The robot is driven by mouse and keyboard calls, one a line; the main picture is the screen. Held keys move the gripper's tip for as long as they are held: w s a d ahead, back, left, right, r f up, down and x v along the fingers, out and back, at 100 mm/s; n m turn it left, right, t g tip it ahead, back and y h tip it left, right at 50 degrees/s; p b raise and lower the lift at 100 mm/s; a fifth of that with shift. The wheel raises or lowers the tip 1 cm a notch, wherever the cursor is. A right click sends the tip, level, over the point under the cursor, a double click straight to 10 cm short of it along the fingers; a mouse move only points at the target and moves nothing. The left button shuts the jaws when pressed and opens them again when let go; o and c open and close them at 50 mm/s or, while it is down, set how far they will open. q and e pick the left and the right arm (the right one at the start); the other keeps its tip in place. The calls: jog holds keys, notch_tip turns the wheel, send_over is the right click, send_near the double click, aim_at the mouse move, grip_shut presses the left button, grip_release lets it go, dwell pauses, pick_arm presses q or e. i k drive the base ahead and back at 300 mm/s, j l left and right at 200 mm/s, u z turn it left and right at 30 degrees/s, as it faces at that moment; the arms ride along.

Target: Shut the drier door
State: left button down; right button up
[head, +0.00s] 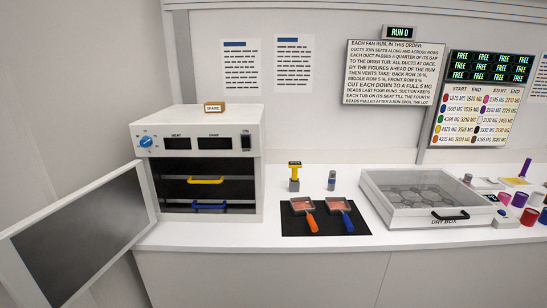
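The drier (197,134) is a white box at the left of the counter, with a blue knob, a display and a switch on its upper panel. Its door (82,239) is swung wide open to the left, a white frame around a dark pane. The dark inside of the drier is exposed. It holds a tray with a yellow handle (205,181) above one with a blue handle (209,206). Neither of my grippers is in the head view.
Two small pans with orange and blue handles lie on a black mat (278,229). A yellow-topped tool (295,177) and a small grey jar (332,180) stand behind. A clear-lidded dry box (379,204) and several coloured jars (518,200) are at the right. Bare counter lies before the drier.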

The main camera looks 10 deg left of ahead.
aim_at(49, 258)
jog(key=j+u, duration=0.1)
jog(key=u, duration=0.35)
jog(key=i+j+u, duration=0.1)
jog(key=u, duration=0.75)
jog(key=i+j+u, duration=0.1)
jog(key=u, duration=0.3)
